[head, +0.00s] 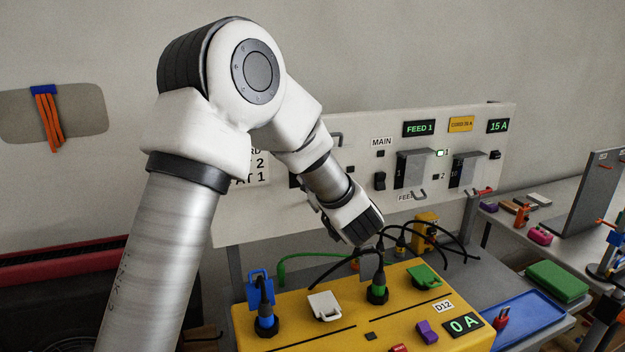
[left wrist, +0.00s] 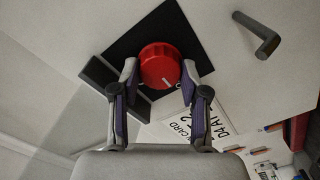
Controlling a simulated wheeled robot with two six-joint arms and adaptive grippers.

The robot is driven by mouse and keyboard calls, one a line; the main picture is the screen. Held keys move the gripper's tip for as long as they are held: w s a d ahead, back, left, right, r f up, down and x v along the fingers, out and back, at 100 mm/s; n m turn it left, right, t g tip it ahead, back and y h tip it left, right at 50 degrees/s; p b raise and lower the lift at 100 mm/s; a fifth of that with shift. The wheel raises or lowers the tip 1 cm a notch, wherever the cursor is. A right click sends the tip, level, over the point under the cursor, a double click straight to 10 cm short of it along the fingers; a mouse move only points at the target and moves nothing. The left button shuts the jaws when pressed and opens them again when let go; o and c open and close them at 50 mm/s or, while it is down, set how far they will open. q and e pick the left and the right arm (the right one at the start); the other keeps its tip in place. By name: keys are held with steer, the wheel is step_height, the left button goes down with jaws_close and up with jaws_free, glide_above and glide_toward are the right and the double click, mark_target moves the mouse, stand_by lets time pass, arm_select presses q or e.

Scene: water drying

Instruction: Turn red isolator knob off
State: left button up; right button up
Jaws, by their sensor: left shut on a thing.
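The red isolator knob (left wrist: 160,65) is round, with a small white mark on its face. It sits on a black square plate (left wrist: 115,47) on the pale panel in the left wrist view. My left gripper (left wrist: 160,78) is shut on the knob, one finger on each side of it. In the head view my left arm reaches over to the panel (head: 360,135) and hides the knob. I cannot read which setting the mark points to. My right gripper is not in view.
A grey handle (left wrist: 265,40) sticks out near the knob. Below the panel stands a yellow box (head: 300,330) with plugs, cables and a "0 A" display (head: 464,324). A blue tray (head: 520,318) lies to its right. The panel shows "FEED 1" (head: 419,128) and "15 A" (head: 497,126).

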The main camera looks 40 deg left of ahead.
arm_select(q)
steer(key=shift+w+r, duration=0.1)
steer(key=shift+r, duration=0.05)
steer(key=o, duration=1.1)
steer(key=shift+c, duration=0.2)
steer(key=shift+o, duration=0.4)
steer(key=shift+w+a+f, duration=0.15)
steer(key=shift+w+f, duration=0.05)
steer(key=shift+f, duration=0.05)
steer(key=v, duration=1.2)
